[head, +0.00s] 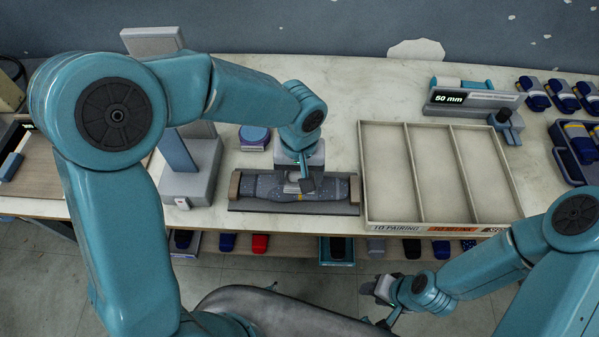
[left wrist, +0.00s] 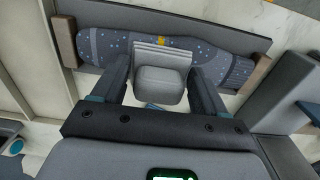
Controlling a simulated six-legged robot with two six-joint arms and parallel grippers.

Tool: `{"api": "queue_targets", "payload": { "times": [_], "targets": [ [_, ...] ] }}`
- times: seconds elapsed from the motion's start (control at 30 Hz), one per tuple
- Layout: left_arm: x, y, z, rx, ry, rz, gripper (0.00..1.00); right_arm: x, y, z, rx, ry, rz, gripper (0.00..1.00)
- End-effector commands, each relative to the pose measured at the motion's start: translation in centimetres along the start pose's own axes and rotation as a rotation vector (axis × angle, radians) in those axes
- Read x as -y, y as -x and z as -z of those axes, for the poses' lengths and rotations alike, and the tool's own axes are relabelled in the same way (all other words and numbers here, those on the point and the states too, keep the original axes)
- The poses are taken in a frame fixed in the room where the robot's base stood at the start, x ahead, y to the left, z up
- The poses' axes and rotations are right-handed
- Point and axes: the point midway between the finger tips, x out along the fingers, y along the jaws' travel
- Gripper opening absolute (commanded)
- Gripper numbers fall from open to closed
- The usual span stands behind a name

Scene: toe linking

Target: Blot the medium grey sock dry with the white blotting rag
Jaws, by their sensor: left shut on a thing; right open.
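The medium grey sock (head: 265,187) lies stretched flat on a dark grey board (head: 290,208), between two brown end blocks. Light spots dot it, and in the left wrist view the sock (left wrist: 112,48) also shows a small yellow mark. My left gripper (head: 301,182) is over the sock's middle, shut on the white blotting rag (left wrist: 163,53), a folded pale pad with a grey block. The rag is at the sock's near side in the wrist view; I cannot tell if it presses on it. My right gripper (head: 376,303) is open and empty, low in front of the table.
A three-compartment tray (head: 437,175), empty, stands right of the board. A grey stand (head: 191,178) and a small round blue-topped tin (head: 254,138) are to its left and behind. A 50 mm gauge (head: 473,98) and folded socks (head: 565,95) are at the back right.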

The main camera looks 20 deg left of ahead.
Motion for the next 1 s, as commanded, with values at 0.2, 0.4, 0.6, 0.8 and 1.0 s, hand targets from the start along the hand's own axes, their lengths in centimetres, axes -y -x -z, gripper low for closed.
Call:
{"api": "queue_targets", "payload": {
  "times": [0.2, 0.4, 0.6, 0.8, 1.0],
  "targets": [
    [0.0, -0.2, 0.0, 0.0, 0.0, 0.0, 0.18, -0.1, -0.2, 0.0, 0.0, 0.0, 0.0, 0.43],
    [0.0, -0.5, 0.0, 0.0, 0.0, 0.0, 0.18, -0.1, -0.4, 0.0, 0.0, 0.0, 0.0, 0.43],
    [0.0, -0.7, 0.0, 0.0, 0.0, 0.0, 0.18, -0.2, -0.6, 0.0, 0.0, 0.0, 0.0, 0.43],
    [0.0, -0.9, 0.0, 0.0, 0.0, 0.0, 0.18, -0.3, -0.8, 0.0, 0.0, 0.0, 0.0, 0.43],
    [0.0, -1.0, 0.0, 0.0, 0.0, 0.0, 0.18, -0.3, -0.9, 0.0, 0.0, 0.0, 0.0, 0.43]
  ]
}}
